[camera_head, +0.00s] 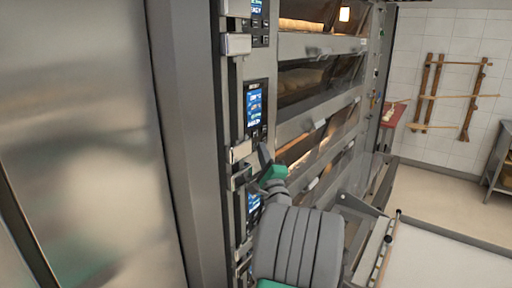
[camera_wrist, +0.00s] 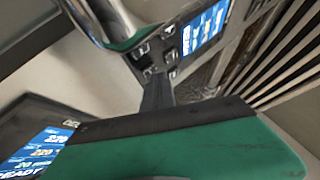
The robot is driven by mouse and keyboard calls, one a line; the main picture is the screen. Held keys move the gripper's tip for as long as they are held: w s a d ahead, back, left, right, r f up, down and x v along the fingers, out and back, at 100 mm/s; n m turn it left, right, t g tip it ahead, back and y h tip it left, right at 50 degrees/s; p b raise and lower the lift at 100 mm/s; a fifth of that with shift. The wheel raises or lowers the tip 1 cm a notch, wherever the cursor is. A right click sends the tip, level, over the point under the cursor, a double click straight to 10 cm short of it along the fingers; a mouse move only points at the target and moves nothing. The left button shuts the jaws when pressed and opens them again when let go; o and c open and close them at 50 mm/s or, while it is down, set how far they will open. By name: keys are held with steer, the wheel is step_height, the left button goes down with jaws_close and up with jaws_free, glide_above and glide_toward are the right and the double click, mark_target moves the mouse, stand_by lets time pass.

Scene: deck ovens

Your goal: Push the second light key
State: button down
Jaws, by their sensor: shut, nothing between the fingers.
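Control panels run up the front of the deck oven. The second panel from the top (camera_head: 255,108) has a lit blue screen with small dark keys (camera_head: 257,133) under it. My gripper (camera_head: 264,152) is shut and empty, its dark fingertips just below those keys. In the wrist view the finger (camera_wrist: 158,92) points at a cluster of small square keys with white icons (camera_wrist: 152,60), beside a blue screen (camera_wrist: 204,28). The fingertip overlaps the lower keys; I cannot tell whether it touches. The icons are too small to tell which is a light key.
A lower panel (camera_wrist: 38,150) reads READY. Metal handle blocks (camera_head: 241,151) stick out beside the panels. Oven windows (camera_head: 300,82) lie to the right, a steel wall (camera_head: 80,130) to the left. A pale loader surface (camera_head: 440,262) is at lower right.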

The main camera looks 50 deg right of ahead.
steer(key=shift+w, duration=0.15)
steer(key=s+b, duration=0.4)
steer(key=s, duration=0.3)
steer(key=shift+s+d, duration=0.35)
stand_by(0.5)
